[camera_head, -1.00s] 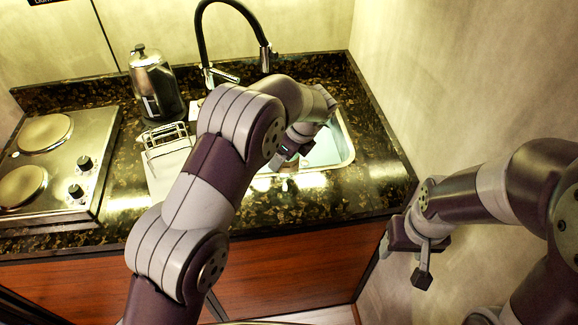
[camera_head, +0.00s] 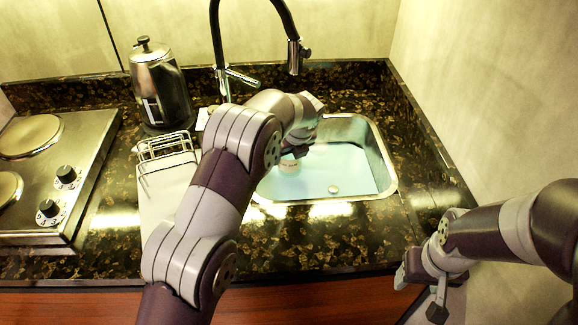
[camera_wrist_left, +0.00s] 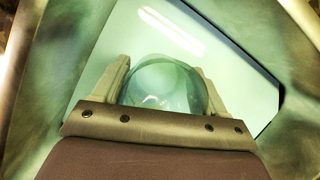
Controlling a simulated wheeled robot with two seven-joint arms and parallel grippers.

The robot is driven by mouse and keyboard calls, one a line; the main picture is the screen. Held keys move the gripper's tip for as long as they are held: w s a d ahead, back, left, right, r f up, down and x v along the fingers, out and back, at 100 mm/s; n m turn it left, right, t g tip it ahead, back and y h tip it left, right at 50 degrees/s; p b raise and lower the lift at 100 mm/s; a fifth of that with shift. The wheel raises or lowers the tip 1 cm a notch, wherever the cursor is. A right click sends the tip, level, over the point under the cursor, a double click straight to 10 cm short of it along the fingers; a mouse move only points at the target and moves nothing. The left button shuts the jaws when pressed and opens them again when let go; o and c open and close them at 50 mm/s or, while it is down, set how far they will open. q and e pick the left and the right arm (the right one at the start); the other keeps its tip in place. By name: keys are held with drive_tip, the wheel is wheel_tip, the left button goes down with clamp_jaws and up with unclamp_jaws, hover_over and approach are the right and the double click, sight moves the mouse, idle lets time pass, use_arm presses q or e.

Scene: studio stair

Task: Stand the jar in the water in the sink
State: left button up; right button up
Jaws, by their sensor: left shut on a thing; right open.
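The sink (camera_head: 386,165) is a steel basin holding pale greenish water (camera_head: 345,165). My left gripper (camera_head: 296,150) is over the left part of the sink, partly hidden by my own wrist. In the left wrist view, the left gripper (camera_wrist_left: 160,75) has its two fingers on either side of a round clear glass jar (camera_wrist_left: 160,82). In the head view only a small pinkish part of the jar (camera_head: 289,163) shows below the gripper, at the water. Whether it touches the sink floor cannot be told. My right gripper (camera_head: 424,288) is open and empty, right of the counter front.
A black tap (camera_head: 215,45) arches behind the sink. A steel kettle (camera_head: 158,85), a wire rack (camera_head: 165,148) and a white board (camera_head: 165,190) stand left of it. A hob (camera_head: 60,165) is at far left. A wall (camera_head: 480,90) closes the right side.

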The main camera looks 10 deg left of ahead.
sight(288, 165)
use_arm(q)
drive_tip(key=shift+w+a+f, duration=0.1)
drive_tip(key=shift+a+f, duration=0.05)
drive_tip(key=shift+a, duration=0.05)
wheel_tip(288, 165, down, 4)
drive_tip(key=shift+r, duration=0.1)
drive_tip(key=o, duration=1.3)
drive_tip(key=shift+o, duration=0.2)
drive_tip(key=v, duration=1.2)
drive_tip(key=shift+p, duration=0.3)
